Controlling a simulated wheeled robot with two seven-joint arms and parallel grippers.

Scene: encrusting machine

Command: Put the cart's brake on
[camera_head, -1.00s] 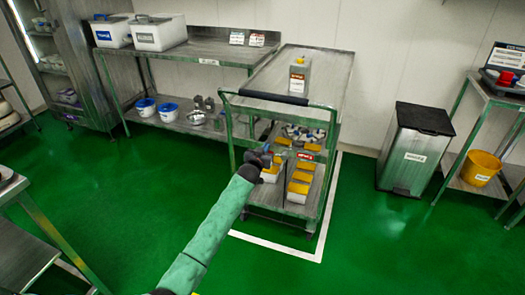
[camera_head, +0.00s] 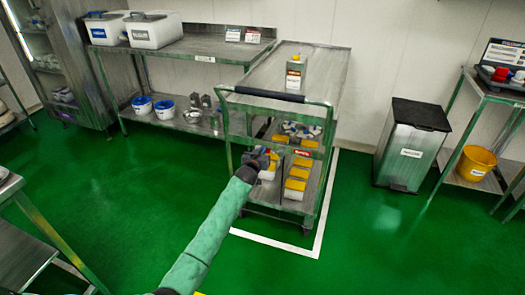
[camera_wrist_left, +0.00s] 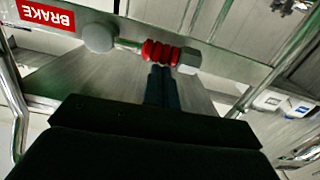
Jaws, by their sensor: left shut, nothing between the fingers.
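The steel cart (camera_head: 327,75) stands within a white floor outline, with a black push handle (camera_head: 270,94) at its near end. In the left wrist view a red ribbed grip (camera_wrist_left: 172,54) sits on a metal rod by a round grey knob (camera_wrist_left: 98,38), on the cart's crossbar. A red BRAKE label (camera_wrist_left: 47,14) is to its left. My left gripper (camera_head: 264,156) is at the cart's near end, below the handle. Its dark fingers (camera_wrist_left: 162,76) are shut and empty, tips at the red grip's lower edge; I cannot tell whether they touch.
The cart carries a labelled container (camera_head: 296,72) on top and yellow-lidded tubs (camera_head: 296,184) below. A steel bench (camera_head: 190,62) adjoins it on the left. A pedal bin (camera_head: 410,145) stands to the right. The green floor in front is clear.

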